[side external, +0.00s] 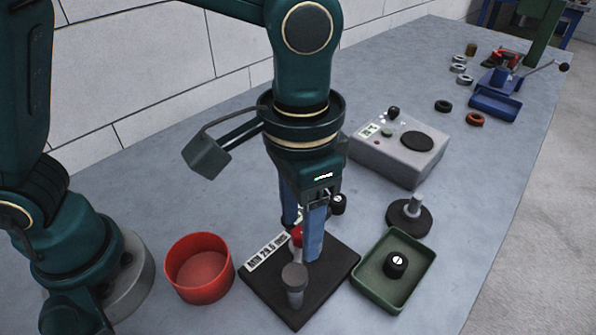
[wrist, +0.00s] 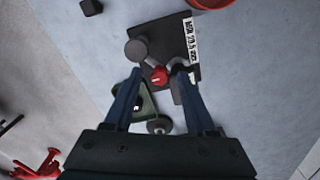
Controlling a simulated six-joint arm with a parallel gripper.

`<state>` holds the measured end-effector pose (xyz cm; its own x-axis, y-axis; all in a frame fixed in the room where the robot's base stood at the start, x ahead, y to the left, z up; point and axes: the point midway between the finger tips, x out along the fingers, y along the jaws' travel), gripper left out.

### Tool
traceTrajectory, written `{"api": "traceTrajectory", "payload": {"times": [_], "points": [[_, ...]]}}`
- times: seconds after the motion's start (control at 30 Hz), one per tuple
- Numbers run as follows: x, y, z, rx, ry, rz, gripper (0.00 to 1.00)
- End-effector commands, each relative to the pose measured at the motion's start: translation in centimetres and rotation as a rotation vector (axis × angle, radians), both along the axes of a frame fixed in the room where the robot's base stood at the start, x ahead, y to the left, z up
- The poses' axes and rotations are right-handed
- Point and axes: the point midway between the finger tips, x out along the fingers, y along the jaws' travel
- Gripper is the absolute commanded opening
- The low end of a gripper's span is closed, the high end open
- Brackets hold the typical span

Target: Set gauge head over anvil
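A dark base plate (side external: 330,262) with a white printed label (side external: 268,254) lies on the table. A grey anvil-like post with a wider round top (side external: 295,274) stands near its front corner; it also shows in the wrist view (wrist: 136,50). A red knob (wrist: 159,77) sits beside it, joined to a short grey bar. My gripper (side external: 302,240) points down over the plate. In the wrist view its fingers (wrist: 158,73) are apart, with the red knob between their tips and no clear grip. A grey part by the right finger is partly hidden, so I cannot tell which piece is the gauge head.
A red bowl (side external: 200,268) stands left of the plate. A green tray (side external: 360,290) holding a black knob (side external: 396,263) lies to the right. Behind are a black-based stand (side external: 409,214) and a grey instrument box (side external: 400,155). Rings and a blue press (side external: 497,102) are farther back.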

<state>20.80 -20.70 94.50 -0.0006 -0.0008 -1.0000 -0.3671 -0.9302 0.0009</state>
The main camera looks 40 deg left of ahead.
Motion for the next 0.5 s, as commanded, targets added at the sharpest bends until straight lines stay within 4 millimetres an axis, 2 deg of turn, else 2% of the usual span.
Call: {"api": "traceTrajectory", "payload": {"times": [0.27,0.5], "points": [[0.1,0.0,0.3,-0.001,-0.002,-0.001,0.56],[0.1,-0.1,3.3,-0.002,-0.003,-0.001,0.56]]}}
